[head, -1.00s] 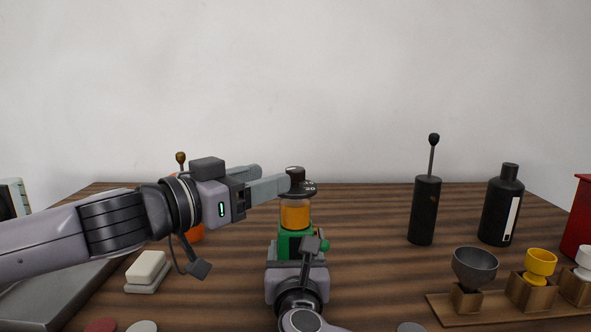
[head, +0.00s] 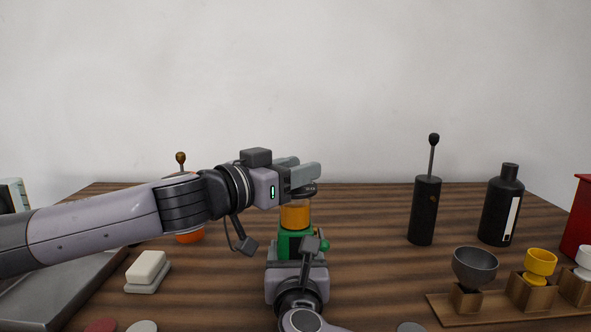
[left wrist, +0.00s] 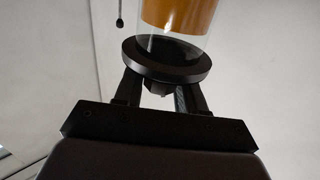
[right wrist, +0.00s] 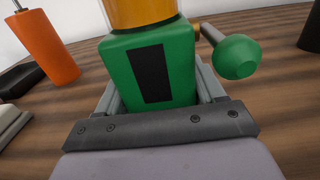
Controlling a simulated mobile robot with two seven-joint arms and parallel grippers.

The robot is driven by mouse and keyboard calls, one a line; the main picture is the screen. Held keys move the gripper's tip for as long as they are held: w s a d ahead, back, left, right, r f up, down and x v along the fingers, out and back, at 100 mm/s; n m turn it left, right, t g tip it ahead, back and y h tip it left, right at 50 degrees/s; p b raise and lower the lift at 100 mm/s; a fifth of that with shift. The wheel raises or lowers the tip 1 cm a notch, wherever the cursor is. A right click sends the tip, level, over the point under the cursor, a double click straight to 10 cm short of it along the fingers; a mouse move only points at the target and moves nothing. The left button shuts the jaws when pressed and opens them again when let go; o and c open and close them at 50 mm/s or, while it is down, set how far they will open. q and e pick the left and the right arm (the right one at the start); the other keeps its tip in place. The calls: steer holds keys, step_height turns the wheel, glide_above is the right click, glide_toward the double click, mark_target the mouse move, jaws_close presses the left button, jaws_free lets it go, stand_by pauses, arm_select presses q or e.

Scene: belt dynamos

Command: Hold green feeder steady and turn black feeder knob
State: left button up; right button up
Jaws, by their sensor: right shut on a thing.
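The green feeder (head: 283,245) stands upright on the table, with an orange-filled clear hopper (head: 295,215) and a black lid (head: 304,189). My right gripper (right wrist: 152,90) is shut on its green body, one finger on each side. A green ball-ended handle (right wrist: 237,57) sticks out to the right. My left gripper (head: 309,168) is at the lid's top; its fingers stand apart on either side of the black knob (left wrist: 157,89) in the left wrist view. Small gaps seem to show beside the knob. In the head view the left fingers hide most of the knob.
An orange cylinder (right wrist: 47,47) stands behind my left arm. White blocks (head: 148,270) and a grey tray (head: 60,295) lie at left. A black cylinder with a rod (head: 425,210), a black bottle (head: 502,210) and cups on a wooden rack (head: 470,308) stand at right.

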arm_select(q)
steer(key=c, duration=0.4)
steer(key=shift+c, duration=0.2)
steer(key=shift+f+m+g+h, duration=0.1)
steer(key=shift+m+g+h, duration=0.4)
steer(key=shift+g, duration=0.3)
steer(key=shift+m+g+h, duration=0.6)
steer(key=m+g+h, duration=0.2)
steer(key=g, duration=0.1)
steer(key=shift+m+g, duration=0.3)
steer(key=shift+g, duration=0.1)
steer(key=shift+r+m+g+h, duration=0.15)
steer(key=shift+m+g+h, duration=0.1)
steer(key=shift+m+g, duration=1.05)
steer(key=shift+r+m+g+h, duration=0.2)
steer(key=shift+m+g, duration=0.5)
steer(key=shift+g, duration=1.1)
steer(key=shift+f+m+g, duration=0.1)
steer(key=shift+m+g, duration=0.2)
steer(key=shift+g, duration=0.2)
